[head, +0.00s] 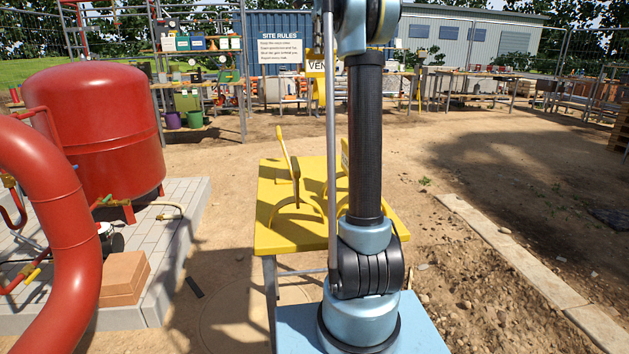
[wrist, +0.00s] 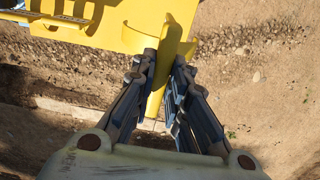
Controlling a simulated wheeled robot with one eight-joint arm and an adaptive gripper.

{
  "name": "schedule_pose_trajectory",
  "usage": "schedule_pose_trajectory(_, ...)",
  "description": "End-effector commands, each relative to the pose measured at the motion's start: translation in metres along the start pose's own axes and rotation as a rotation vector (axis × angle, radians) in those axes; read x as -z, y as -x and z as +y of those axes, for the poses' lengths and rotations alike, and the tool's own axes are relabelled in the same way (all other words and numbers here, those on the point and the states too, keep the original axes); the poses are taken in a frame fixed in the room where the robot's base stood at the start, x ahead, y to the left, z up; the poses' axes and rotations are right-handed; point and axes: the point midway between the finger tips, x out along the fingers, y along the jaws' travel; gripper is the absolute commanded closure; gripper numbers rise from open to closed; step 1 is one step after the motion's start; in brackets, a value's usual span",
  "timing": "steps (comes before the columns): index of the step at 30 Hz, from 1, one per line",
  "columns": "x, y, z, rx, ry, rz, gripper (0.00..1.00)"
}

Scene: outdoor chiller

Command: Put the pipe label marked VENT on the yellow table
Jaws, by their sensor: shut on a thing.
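The yellow pipe label marked VENT (head: 316,66) is held up in the air beyond the yellow table in the head view. The yellow table (head: 272,238) carries another yellow label (head: 289,158) at the left and a partly hidden yellow one (head: 345,155) at the right. Some yellow surface (wrist: 105,36) shows below the label.
A red tank (head: 95,125) and a large red pipe (head: 55,230) stand at the left on a paved plinth, with a cardboard-coloured block (head: 124,278) beside them. A concrete kerb (head: 530,265) runs along the right. Bare dirt is open between.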

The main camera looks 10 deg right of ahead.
Motion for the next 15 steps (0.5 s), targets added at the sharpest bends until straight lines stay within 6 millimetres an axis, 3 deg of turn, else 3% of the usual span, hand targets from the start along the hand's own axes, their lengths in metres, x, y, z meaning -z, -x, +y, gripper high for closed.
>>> schedule_pose_trajectory(3,0.0,-0.042,-0.006,0.0,0.0,0.0,1.0)
schedule_pose_trajectory(9,-0.001,-0.108,-0.007,0.0,0.0,0.0,1.0)
schedule_pose_trajectory(15,-0.002,-0.151,-0.002,0.0,0.0,0.0,1.0)
